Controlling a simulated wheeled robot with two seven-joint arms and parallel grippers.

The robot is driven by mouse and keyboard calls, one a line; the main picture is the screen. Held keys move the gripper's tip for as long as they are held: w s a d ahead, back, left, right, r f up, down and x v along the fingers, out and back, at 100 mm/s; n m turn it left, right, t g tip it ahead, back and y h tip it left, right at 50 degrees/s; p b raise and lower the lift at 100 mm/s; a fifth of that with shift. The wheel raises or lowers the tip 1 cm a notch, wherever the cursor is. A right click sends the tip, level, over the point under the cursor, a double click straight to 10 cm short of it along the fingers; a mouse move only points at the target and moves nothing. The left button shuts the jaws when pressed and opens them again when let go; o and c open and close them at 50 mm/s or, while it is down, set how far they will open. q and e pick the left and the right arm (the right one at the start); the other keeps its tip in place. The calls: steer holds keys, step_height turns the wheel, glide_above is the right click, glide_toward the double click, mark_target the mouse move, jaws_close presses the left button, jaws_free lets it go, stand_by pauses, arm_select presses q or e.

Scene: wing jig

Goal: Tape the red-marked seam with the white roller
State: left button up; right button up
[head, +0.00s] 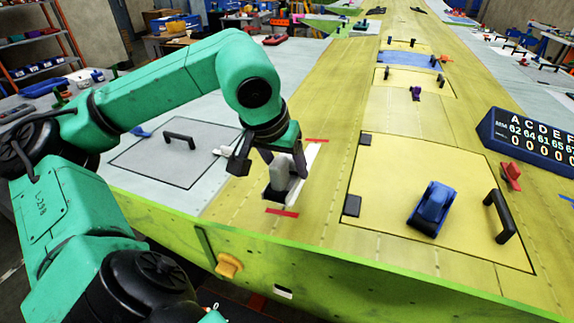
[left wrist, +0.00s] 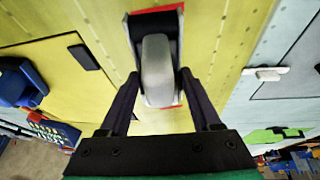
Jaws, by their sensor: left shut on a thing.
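The white roller (head: 279,180) has a pale grip and dark parts, and stands on the yellow-green wing skin. My left gripper (head: 271,165) is shut on it, with one finger on each side in the left wrist view (left wrist: 159,80). A near red mark (head: 282,212) lies just in front of the roller, and a far red mark (head: 316,140) lies behind it. A white strip (head: 312,156) runs from behind the gripper toward the far mark. The seam under the roller is hidden. My right gripper is not in view.
A blue tool (head: 433,208) rests on a yellow hatch with a black handle (head: 499,216) at right. A dark blue number board (head: 530,140) and a red clamp (head: 511,176) stand beyond. A grey panel (head: 165,155) with a handle lies left. The wing's front edge is close.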

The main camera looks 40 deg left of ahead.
arm_select(q)
steer(key=r, duration=0.1)
steer(key=r+p, duration=0.1)
steer(key=r, duration=0.1)
steer(key=shift+s+p, duration=0.2)
steer(key=shift+p, duration=0.1)
steer(key=shift+w, duration=0.15)
steer(key=shift+r, duration=0.15)
